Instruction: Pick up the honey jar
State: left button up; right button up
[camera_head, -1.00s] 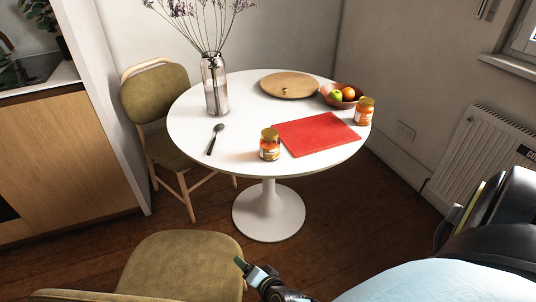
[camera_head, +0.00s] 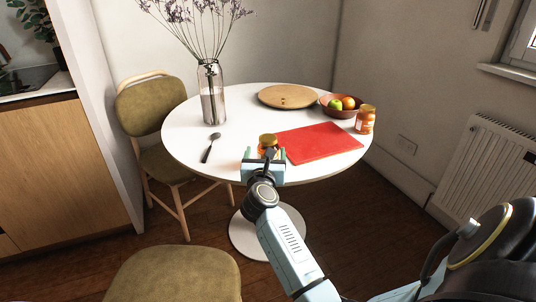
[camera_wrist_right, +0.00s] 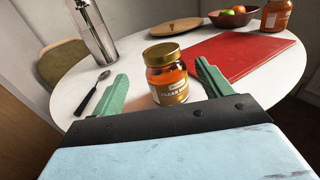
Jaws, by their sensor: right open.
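A jar with a gold lid and amber contents, its label seeming to read "CLEAR", stands upright near the front edge of the table; I take it as the honey jar (camera_wrist_right: 168,78). In the head view the honey jar (camera_head: 267,141) is partly hidden by my right gripper (camera_head: 265,155). In the wrist view my right gripper (camera_wrist_right: 162,80) is open, its green fingers to either side of the jar and a little short of it, with nothing held. My left gripper is not in view.
The white round table (camera_head: 190,150) also holds a red board (camera_head: 322,142) right of the jar, a spoon (camera_head: 211,147), a glass vase (camera_head: 212,95), a wooden board (camera_head: 288,96), a fruit bowl (camera_head: 338,111) and a second jar (camera_head: 365,119). A chair (camera_head: 178,275) stands in front.

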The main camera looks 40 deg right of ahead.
aim_at(267, 144)
jog(key=shift+b+x, duration=0.35)
jog(key=shift+x, duration=1.1)
jog(key=b+x, duration=0.1)
jog(key=x, duration=0.2)
jog(key=shift+d, duration=0.25)
jog(key=shift+w+d, duration=0.3)
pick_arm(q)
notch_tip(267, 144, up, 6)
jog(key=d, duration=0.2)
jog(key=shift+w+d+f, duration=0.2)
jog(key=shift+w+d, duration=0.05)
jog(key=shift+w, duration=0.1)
pick_arm(e)
jog(key=shift+c, duration=0.5)
jog(key=c, duration=1.2)
jog(key=shift+r, duration=0.15)
jog(key=shift+c, duration=0.7)
jog(key=shift+r, duration=0.1)
